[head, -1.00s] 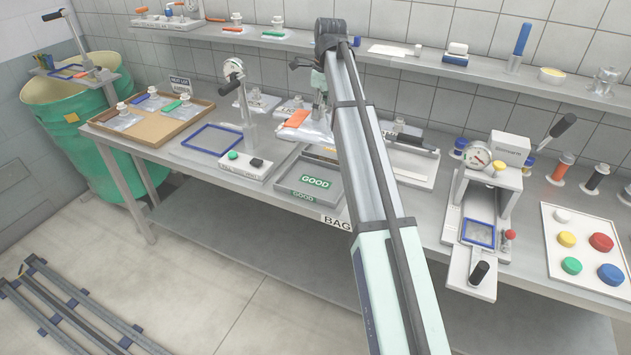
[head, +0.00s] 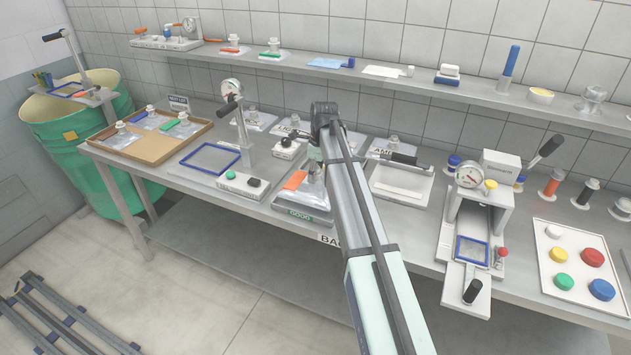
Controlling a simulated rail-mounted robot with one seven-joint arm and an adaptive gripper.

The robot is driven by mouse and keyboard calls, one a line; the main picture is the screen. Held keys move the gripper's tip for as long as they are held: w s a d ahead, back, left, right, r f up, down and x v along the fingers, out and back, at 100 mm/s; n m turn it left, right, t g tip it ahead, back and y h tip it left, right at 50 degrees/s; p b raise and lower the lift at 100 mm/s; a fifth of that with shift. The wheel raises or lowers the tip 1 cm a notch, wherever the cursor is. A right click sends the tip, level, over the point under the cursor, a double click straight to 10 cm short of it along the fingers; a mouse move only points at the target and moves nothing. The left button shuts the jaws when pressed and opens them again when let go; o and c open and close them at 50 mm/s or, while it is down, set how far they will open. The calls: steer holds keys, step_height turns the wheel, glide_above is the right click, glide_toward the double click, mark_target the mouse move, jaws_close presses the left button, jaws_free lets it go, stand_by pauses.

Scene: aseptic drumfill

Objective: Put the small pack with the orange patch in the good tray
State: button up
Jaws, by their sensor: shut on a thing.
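The small clear pack with the orange patch (head: 296,180) is at the good tray (head: 302,217), within its outline and covering most of its floor. I cannot tell whether the pack rests on the tray floor or hangs just above it. The tray's front wall shows the word GOOD. My gripper (head: 316,166) is shut on the pack at its upper right side. My arm hides much of the gripper and the right part of the pack and tray.
A gauge stand (head: 242,176) stands left of the tray, with a blue frame (head: 209,158) beyond it. A cardboard tray (head: 150,150) with several packs lies farther left. A white tray (head: 402,188) and a press (head: 483,200) stand to the right.

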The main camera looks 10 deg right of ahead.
steer(key=shift+f+p, duration=0.4)
steer(key=shift+f, duration=1.65)
steer(key=o, duration=1.2)
steer(key=shift+f, duration=0.1)
steer(key=r, duration=0.4)
steer(key=r+b, duration=0.1)
steer(key=r, duration=0.3)
steer(key=s+d+r+b, duration=0.1)
steer(key=r, duration=0.3)
steer(key=shift+d+r, duration=0.1)
